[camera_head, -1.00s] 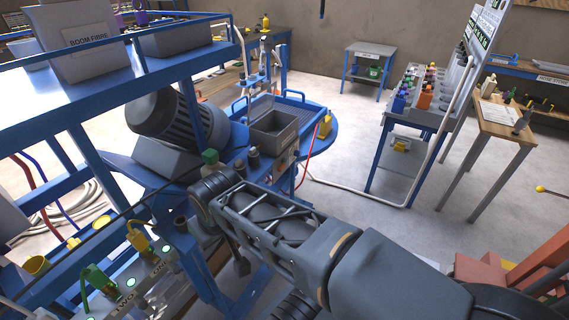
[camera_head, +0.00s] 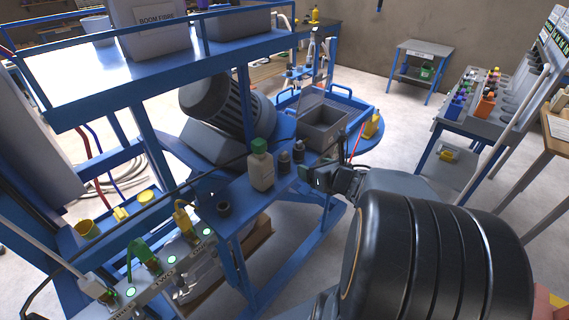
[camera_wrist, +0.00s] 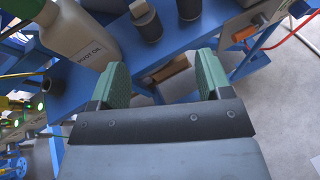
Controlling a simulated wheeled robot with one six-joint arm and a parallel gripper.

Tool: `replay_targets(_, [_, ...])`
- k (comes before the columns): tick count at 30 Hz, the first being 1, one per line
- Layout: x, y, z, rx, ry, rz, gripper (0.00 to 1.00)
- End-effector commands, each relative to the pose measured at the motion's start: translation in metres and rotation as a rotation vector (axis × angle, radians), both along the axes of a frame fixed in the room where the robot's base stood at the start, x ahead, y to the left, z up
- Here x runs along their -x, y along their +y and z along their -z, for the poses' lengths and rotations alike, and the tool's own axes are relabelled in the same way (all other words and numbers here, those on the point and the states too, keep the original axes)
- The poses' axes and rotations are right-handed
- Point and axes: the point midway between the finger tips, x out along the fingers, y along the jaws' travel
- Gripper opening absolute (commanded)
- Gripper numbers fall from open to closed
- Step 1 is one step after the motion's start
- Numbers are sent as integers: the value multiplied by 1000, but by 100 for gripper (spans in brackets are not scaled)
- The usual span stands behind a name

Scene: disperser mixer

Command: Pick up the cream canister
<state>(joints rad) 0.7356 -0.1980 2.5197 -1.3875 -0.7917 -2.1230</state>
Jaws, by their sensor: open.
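The cream canister (camera_head: 261,168) has a green cap and stands upright on the blue shelf (camera_head: 232,212) of the machine, left of two dark small bottles. In the wrist view the canister (camera_wrist: 82,38) shows at the upper left, with a label that seems to end in "OIL" and its top cut off by the frame edge. My gripper (camera_wrist: 162,72) is open, with two green-padded fingers apart and nothing between them. The canister is beyond and to the left of the left finger, outside the jaws. In the head view my gripper is right of the canister and partly hidden by my arm.
Two dark bottles (camera_head: 284,162) (camera_head: 299,151) stand close to the canister's right. A dark round cup (camera_head: 224,209) sits on the shelf at its left. A grey open bin (camera_head: 325,125) is behind right, and a motor (camera_head: 226,103) rises behind left. The upper blue rack overhangs the left.

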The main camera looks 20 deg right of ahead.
Motion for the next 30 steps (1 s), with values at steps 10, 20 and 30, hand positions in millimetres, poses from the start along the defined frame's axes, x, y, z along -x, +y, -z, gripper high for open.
replay_targets(10, [-25, 16, 22, 113, -22, -165, 72])
replay_targets(20, [-64, 25, 38, 114, -22, -159, 72])
replay_targets(30, [-90, 32, 45, 113, -20, -159, 72])
